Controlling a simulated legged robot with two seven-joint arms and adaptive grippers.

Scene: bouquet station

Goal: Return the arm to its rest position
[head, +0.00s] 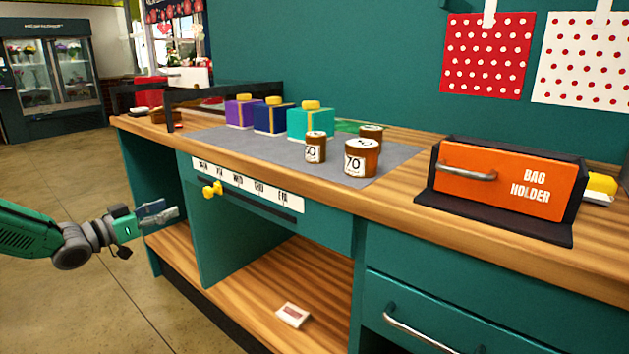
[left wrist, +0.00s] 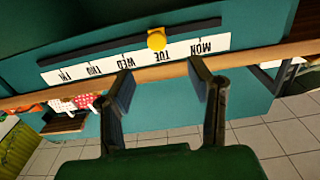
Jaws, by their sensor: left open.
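My left gripper (head: 158,213) is in the air at the left in the head view, in front of the counter's open left end. It is open and empty. In the left wrist view my left gripper (left wrist: 163,84) has its two fingers spread apart, with the teal counter front beyond them. A yellow knob (head: 212,188) sits on the counter front by a white weekday strip (head: 240,185), apart from the gripper. The knob also shows in the left wrist view (left wrist: 156,39), near the TUE label. My right gripper is not in view.
The wooden counter edge (head: 325,201) runs beside my left arm. On the grey mat (head: 262,155) stand a purple box (head: 242,112), a navy box, a teal box and several brown pots. An orange bag holder (head: 505,185) stands at right. The floor (head: 60,180) at left is clear.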

